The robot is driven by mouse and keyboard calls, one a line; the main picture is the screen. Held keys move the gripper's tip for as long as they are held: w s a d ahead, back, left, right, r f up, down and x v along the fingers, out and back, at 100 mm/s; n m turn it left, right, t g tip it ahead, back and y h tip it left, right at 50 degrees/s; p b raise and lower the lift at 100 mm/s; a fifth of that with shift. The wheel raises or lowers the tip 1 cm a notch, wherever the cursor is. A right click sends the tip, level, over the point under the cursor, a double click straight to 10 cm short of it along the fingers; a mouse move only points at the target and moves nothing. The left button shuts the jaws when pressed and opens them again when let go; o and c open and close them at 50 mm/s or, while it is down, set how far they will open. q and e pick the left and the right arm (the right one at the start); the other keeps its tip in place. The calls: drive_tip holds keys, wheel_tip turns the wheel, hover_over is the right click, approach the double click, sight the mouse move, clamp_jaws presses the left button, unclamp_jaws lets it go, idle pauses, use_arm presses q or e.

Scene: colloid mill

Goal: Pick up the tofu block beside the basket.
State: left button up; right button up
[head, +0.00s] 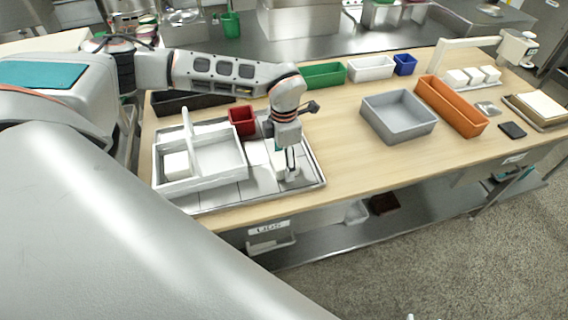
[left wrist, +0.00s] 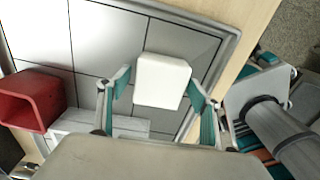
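The white tofu block (left wrist: 163,80) lies on the tiled steel tray beside the basket, and in the left wrist view it sits between my left gripper's fingertips. My left gripper (left wrist: 161,80) is open around it, with a small gap at the left finger; whether the right finger touches is unclear. In the head view the left gripper (head: 290,172) points down at the tray's right part, and the block (head: 291,177) is partly hidden by the fingers.
A red bin (head: 242,121) stands behind the basket; it also shows in the left wrist view (left wrist: 36,101). The tray (head: 312,163) has a raised rim near the table's front edge. A grey bin (head: 399,114) and an orange bin (head: 451,106) stand to the right, with bare wood between.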

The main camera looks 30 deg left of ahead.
use_arm(q)
drive_tip(key=c, duration=0.5)
drive_tip(key=shift+c, duration=0.2)
drive_tip(key=shift+r, duration=0.15)
